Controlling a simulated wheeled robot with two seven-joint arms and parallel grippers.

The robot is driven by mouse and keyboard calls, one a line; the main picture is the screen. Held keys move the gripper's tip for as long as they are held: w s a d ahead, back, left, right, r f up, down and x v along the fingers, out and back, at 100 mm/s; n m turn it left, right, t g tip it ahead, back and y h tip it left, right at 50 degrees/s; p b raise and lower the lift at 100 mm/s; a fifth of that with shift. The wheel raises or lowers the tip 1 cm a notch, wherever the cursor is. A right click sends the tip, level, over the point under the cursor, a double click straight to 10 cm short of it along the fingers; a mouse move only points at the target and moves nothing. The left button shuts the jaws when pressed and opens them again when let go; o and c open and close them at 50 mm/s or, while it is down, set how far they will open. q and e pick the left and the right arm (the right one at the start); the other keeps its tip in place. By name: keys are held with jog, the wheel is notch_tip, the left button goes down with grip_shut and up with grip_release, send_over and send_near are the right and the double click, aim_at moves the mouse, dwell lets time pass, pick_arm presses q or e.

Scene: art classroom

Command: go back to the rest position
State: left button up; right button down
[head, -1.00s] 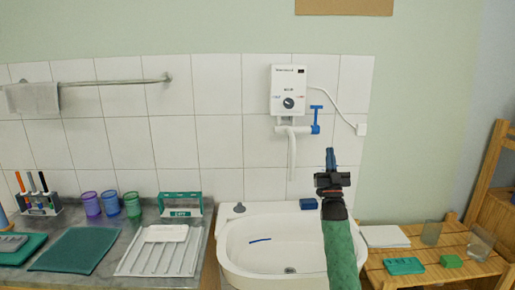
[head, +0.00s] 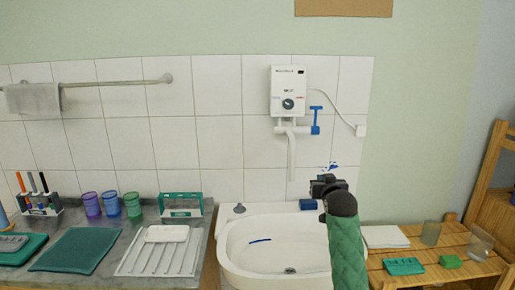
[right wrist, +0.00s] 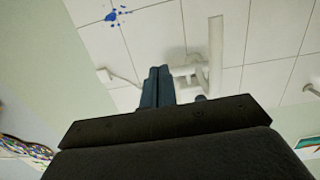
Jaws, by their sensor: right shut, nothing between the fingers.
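My right gripper (head: 326,183) is raised in front of the tiled wall, above the right rim of the white sink (head: 226,262). Its green-sleeved arm comes up from below. In the right wrist view its two dark fingers (right wrist: 158,86) are together with nothing between them. My left gripper is not in view.
A water heater (head: 289,92) with a white spout (head: 291,158) and blue valve (head: 316,122) hangs close beyond the gripper. Blue splashes (head: 330,167) mark the tiles. A counter with cups (head: 112,204) is left; a slatted wooden bench (head: 420,271) is right.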

jog(key=s+a+f+g, duration=0.2)
jog(key=s+f+g, duration=0.3)
jog(key=s+f, duration=0.8)
jog(key=s+a+f+n+g+y, duration=0.1)
jog(key=s+f+g, duration=0.4)
jog(key=s+f, duration=0.9)
jog(key=s+a+f+g, duration=0.3)
jog(key=s+f, duration=1)
jog(key=s, duration=1.9)
jog(key=shift+s+a+f+n+g, duration=0.2)
jog(key=shift+a+n+g, duration=0.2)
jog(key=shift+g, duration=0.6)
